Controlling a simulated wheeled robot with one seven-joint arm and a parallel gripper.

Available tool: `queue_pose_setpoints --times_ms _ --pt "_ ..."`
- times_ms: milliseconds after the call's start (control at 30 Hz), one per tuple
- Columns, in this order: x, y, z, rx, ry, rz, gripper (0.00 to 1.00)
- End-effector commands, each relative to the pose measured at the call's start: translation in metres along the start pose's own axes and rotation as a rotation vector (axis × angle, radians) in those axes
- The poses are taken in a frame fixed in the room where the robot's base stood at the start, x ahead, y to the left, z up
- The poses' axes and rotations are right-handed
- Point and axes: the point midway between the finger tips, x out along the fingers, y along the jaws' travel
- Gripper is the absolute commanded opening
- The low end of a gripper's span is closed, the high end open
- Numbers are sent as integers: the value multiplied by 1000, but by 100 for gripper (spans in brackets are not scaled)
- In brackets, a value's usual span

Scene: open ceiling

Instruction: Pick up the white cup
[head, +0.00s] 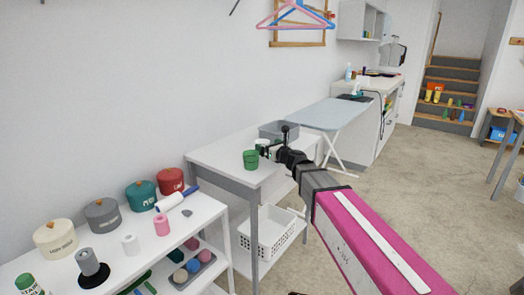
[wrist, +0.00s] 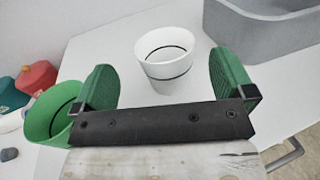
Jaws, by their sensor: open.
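The white cup (wrist: 166,62) stands upright on the white table (wrist: 95,45), with a thin dark line around it. In the wrist view it is between and just beyond the two green finger pads of my gripper (wrist: 167,80), with a gap on each side. My gripper is open and empty. In the head view my gripper (head: 272,148) is over the table, and the white cup is small and mostly hidden there.
A green cup (wrist: 46,115) is close beside my left finger; it also shows in the head view (head: 250,160). A grey bin (wrist: 262,28) sits behind at the right. A shelf with several canisters (head: 103,215) stands at the left front.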

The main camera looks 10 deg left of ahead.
Motion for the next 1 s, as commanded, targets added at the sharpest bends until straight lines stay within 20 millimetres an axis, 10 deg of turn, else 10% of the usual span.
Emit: queue_pose_setpoints --times_ms 733,900,1000 --pt "55 -5 0 -1 0 0 100" --pt "55 -5 0 -1 0 0 51" --pt "54 -5 0 -2 0 0 49"
